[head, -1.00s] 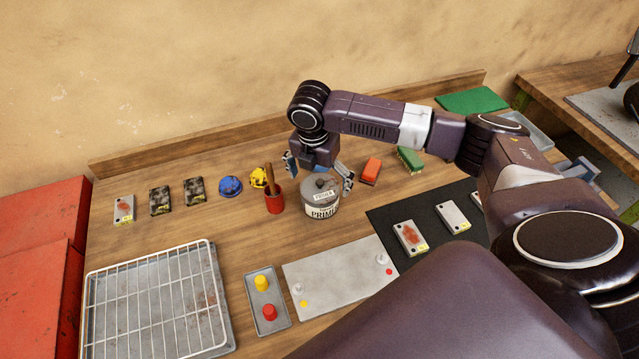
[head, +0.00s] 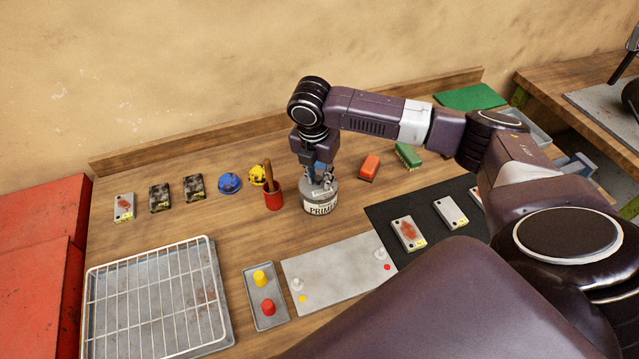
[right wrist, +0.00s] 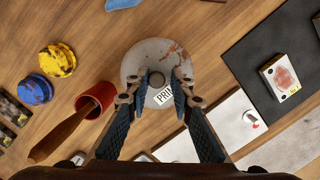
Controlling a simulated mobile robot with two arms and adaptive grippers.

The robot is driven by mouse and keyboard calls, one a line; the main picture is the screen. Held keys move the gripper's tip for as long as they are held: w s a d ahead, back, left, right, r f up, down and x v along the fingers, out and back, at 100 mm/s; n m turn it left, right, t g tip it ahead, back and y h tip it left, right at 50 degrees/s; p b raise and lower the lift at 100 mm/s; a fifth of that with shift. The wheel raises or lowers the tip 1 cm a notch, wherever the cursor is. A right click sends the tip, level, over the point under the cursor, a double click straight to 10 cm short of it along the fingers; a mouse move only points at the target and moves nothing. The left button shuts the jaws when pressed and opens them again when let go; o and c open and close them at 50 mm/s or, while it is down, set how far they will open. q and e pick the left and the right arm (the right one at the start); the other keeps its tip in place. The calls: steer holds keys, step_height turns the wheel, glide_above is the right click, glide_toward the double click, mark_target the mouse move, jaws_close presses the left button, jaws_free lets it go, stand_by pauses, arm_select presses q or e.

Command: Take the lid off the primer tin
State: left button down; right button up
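The primer tin (head: 320,207) stands upright on the wooden bench, with a grey body and a white label. Its lid (right wrist: 138,66) is on it, grey with rusty patches, a white label and a dark round knob (right wrist: 156,79) in the middle. My right gripper (head: 320,182) points down over the tin. In the right wrist view its blue-padded fingers (right wrist: 160,84) are part closed on either side of the knob. A gap shows between the right finger and the knob, so no firm hold is visible. My left gripper is not in view.
A red pot (head: 273,200) with a wooden-handled tool stands close left of the tin. Blue (head: 229,183) and yellow (head: 258,175) round items lie further left.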

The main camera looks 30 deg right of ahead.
steer(key=shift+a+f, duration=0.2)
steer(key=shift+f, duration=0.1)
jaws_close()
